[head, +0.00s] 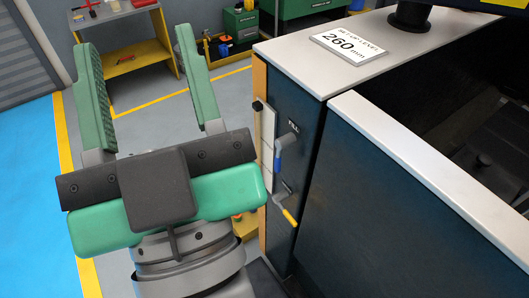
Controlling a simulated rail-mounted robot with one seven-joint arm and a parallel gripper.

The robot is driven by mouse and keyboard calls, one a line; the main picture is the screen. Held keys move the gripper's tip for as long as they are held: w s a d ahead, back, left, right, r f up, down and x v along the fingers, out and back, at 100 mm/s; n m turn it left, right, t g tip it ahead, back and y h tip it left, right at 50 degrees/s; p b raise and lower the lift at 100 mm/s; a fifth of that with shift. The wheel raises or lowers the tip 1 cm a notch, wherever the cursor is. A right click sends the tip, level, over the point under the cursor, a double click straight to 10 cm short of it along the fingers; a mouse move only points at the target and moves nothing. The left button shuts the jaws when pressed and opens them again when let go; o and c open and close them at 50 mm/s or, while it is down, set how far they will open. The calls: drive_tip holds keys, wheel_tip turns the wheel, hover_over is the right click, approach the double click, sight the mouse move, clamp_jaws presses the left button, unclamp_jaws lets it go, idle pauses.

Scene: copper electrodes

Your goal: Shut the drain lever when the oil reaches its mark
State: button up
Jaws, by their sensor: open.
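The side panel of a dark tank (300,110) carries two levers. The upper lever (278,158), blue-handled and labelled FILL, hangs down. The lower lever (290,216), yellow-handled, slants down to the right; its label is too small to read. A pale upright strip (267,135), perhaps the level gauge, stands left of them; no oil level or mark is readable. A white card (350,42) on the tank's top reads "260 mm" under a smaller level line. My gripper (140,60) is open and empty, left of the panel and apart from both levers.
The tank's pale top edges (420,150) fill the right side. A bench (125,45) with a yellow shelf and green toolboxes (240,22) stand at the back. Grey floor inside yellow lines is clear behind my gripper; a blue floor area (40,190) lies left.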

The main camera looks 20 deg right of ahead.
drive_tip(key=s+a+b, duration=0.2)
drive_tip(key=a+b, duration=0.3)
drive_tip(key=a, duration=0.2)
drive_tip(key=shift+a, duration=0.4)
drive_tip(key=shift+d, duration=0.1)
